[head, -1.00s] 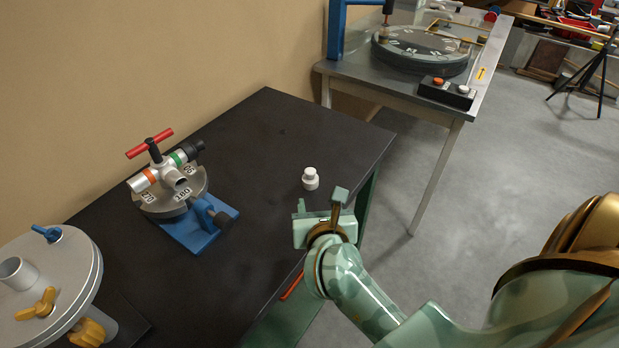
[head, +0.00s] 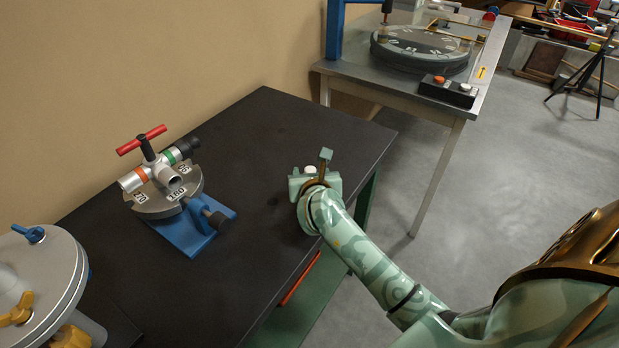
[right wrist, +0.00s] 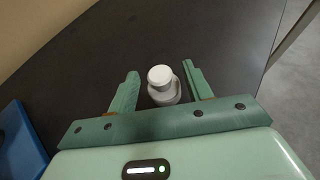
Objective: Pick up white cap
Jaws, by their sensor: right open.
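The white cap (right wrist: 163,88) stands upright on the black table (head: 262,125), with a small round top above a wider body. In the head view only its top (head: 310,169) shows, the rest hidden behind my right gripper. My right gripper (right wrist: 160,88) is open, and its two green fingers lie on either side of the cap in the right wrist view, with gaps on both sides. In the head view my right gripper (head: 311,164) is over the right part of the table. My left gripper is not in view.
A blue-based fixture with a numbered dial and red T-handle (head: 170,190) stands left of the gripper. A grey round flange with yellow wing nuts (head: 38,285) is at the lower left. A second table with a large dial (head: 420,50) is behind. The table's middle is clear.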

